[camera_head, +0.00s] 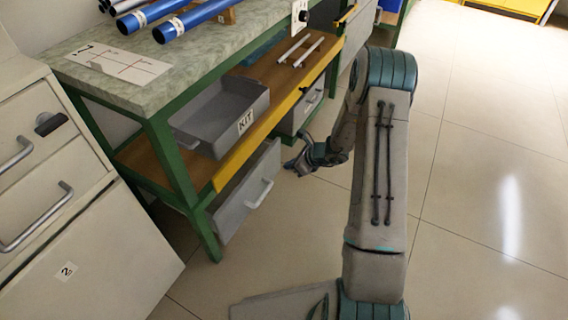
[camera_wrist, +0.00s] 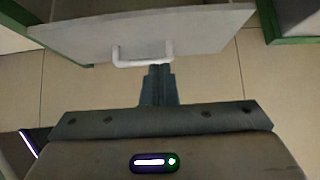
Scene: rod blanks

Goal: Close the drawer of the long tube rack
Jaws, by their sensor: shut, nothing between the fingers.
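A grey drawer (camera_head: 246,196) with a pale bar handle (camera_head: 260,196) sits low in the green-framed bench. Its front appears to stand out a little from the frame; how far is hard to tell. In the wrist view the drawer front (camera_wrist: 205,33) spans the top, with its white handle (camera_wrist: 142,58) at its lower middle. My gripper (camera_head: 292,164) is to the right of the drawer front in the head view, low over the floor. In the wrist view my gripper (camera_wrist: 160,70) is shut and empty, pointing at the drawer front close by the handle. Contact cannot be told.
Blue tubes (camera_head: 196,18) lie on the bench top. A grey KIT bin (camera_head: 222,112) and thin rods (camera_head: 300,50) are on the wooden shelf. A second drawer (camera_head: 308,104) is further along. A white cabinet (camera_head: 70,225) stands at left. The tiled floor at right is clear.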

